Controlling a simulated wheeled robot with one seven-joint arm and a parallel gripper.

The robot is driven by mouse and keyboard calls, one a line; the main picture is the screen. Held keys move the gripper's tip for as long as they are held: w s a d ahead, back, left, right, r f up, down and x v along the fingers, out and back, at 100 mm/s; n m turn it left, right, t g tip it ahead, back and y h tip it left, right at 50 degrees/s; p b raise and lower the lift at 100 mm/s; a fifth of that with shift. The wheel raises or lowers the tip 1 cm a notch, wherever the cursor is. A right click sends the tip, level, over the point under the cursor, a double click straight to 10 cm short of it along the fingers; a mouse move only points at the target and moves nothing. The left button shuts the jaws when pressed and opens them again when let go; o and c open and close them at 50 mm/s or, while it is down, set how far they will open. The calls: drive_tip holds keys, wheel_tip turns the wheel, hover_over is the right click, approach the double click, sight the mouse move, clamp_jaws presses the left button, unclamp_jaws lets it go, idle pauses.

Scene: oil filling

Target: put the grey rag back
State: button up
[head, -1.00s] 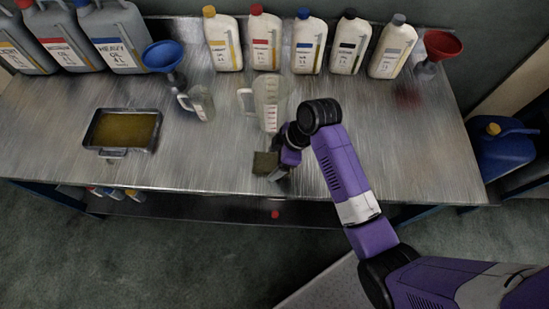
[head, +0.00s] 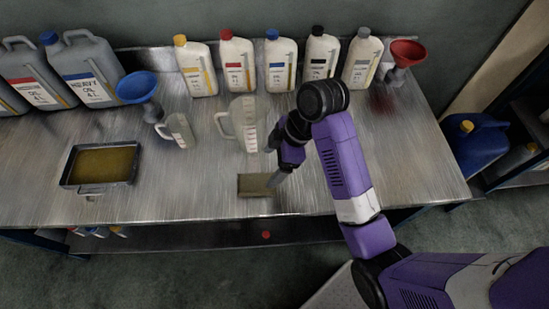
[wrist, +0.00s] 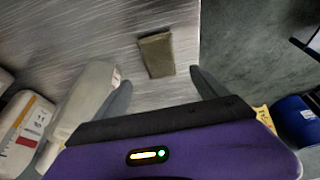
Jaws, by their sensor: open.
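The grey rag (head: 254,185), a flat folded olive-grey cloth, lies on the metal bench near its front edge. It also shows in the wrist view (wrist: 156,54), between and beyond the fingertips. My gripper (head: 274,166) is open and empty, above the bench at the rag's right side, apart from it. In the wrist view my two fingers (wrist: 160,82) are spread with clear space between them. Part of the gripper is hidden behind my wrist in the head view.
A measuring jug (head: 246,125) stands just behind the rag, and a smaller jug (head: 180,130) is left of it. A tray of oil (head: 104,164) sits left. Several bottles line the back beside a blue funnel (head: 138,88) and a red funnel (head: 408,53). A red stain (head: 385,101) marks the bench.

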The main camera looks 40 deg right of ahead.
drive_tip(key=shift+v, duration=0.85)
drive_tip(key=shift+f, duration=0.1)
drive_tip(key=s+f+m+t, duration=0.1)
drive_tip(key=f, duration=0.1)
drive_tip(key=s+a+f+m+t+h, duration=0.1)
drive_tip(key=s+f, duration=0.1)
drive_tip(key=s+a+f+m, duration=0.1)
drive_tip(key=s+f+m, duration=0.1)
drive_tip(key=f, duration=0.1)
drive_tip(key=shift+s+a+t+h, duration=0.1)
drive_tip(key=shift+a+t+h, duration=0.2)
drive_tip(key=shift+t, duration=0.1)
drive_tip(key=s+r+m+t+h, duration=0.1)
drive_tip(key=s+r+m+t, duration=0.2)
drive_tip(key=s, duration=0.4)
drive_tip(key=s+r+m+t+h, duration=0.2)
drive_tip(key=s+r+t, duration=0.15)
drive_tip(key=s, duration=0.35)
drive_tip(key=s+a+r+m+t, duration=0.1)
drive_tip(key=s+r+t, duration=0.2)
drive_tip(key=r, duration=0.8)
drive_tip(key=s, duration=0.2)
drive_tip(key=shift+s+a+m+y, duration=0.4)
